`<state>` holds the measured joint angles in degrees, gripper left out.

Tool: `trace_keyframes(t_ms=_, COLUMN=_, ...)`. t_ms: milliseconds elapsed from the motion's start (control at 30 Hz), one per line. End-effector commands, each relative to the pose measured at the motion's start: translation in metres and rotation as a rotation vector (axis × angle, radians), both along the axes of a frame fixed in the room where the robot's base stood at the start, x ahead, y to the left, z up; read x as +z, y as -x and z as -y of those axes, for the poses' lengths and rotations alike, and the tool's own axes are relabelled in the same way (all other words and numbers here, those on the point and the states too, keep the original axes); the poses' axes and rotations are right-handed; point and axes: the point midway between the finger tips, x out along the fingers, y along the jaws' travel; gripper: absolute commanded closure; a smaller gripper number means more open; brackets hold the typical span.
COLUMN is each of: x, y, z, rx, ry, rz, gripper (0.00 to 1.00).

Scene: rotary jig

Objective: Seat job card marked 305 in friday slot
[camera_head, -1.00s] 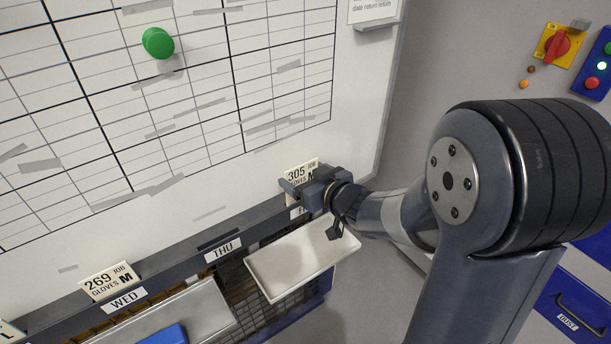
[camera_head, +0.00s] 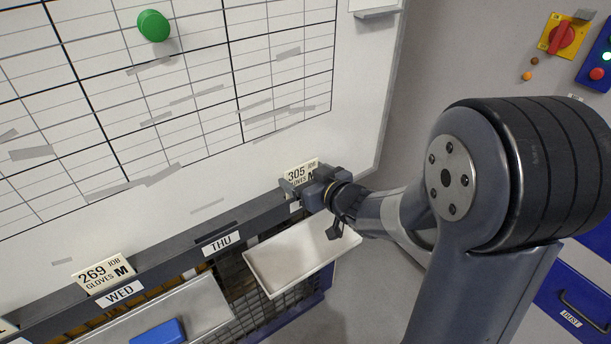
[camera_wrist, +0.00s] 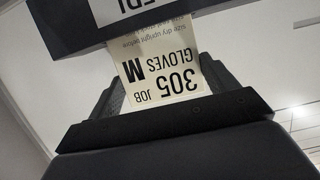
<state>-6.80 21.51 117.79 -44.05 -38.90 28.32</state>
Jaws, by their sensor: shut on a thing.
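The cream job card marked 305 (camera_head: 300,172) stands upright at the right end of the dark rail, in front of the white board. My gripper (camera_head: 306,188) is shut on this card. In the wrist view the card (camera_wrist: 162,75) shows upside down between my fingers (camera_wrist: 163,95). Its lower edge is at the rail with the Friday label (camera_wrist: 118,6) and is hidden there; I cannot tell how deep it sits. In the head view my gripper mostly hides the Friday label (camera_head: 295,207).
Card 269 (camera_head: 103,273) stands above the Wednesday label (camera_head: 124,292). The Thursday place (camera_head: 221,243) holds no card. A white tray (camera_head: 300,255) juts out below my gripper. A blue block (camera_head: 158,333) lies on another tray. A green magnet (camera_head: 153,25) is on the board.

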Motion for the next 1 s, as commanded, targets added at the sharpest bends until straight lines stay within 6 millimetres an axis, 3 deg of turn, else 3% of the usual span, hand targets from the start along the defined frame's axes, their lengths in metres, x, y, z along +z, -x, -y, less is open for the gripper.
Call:
trace_keyframes(t_ms=567, x=-0.016, y=0.0, z=0.0, rx=0.0, ry=0.0, rz=0.0, gripper=0.41)
trace_keyframes(t_ms=600, x=-0.015, y=0.0, z=0.0, rx=0.0, ry=0.0, rz=0.0, gripper=0.17)
trace_keyframes(t_ms=800, x=-0.014, y=0.0, z=0.0, rx=0.0, ry=0.0, rz=0.0, gripper=0.01)
trace_keyframes(t_ms=1000, x=-0.014, y=0.0, z=0.0, rx=0.0, ry=0.0, rz=0.0, gripper=0.0)
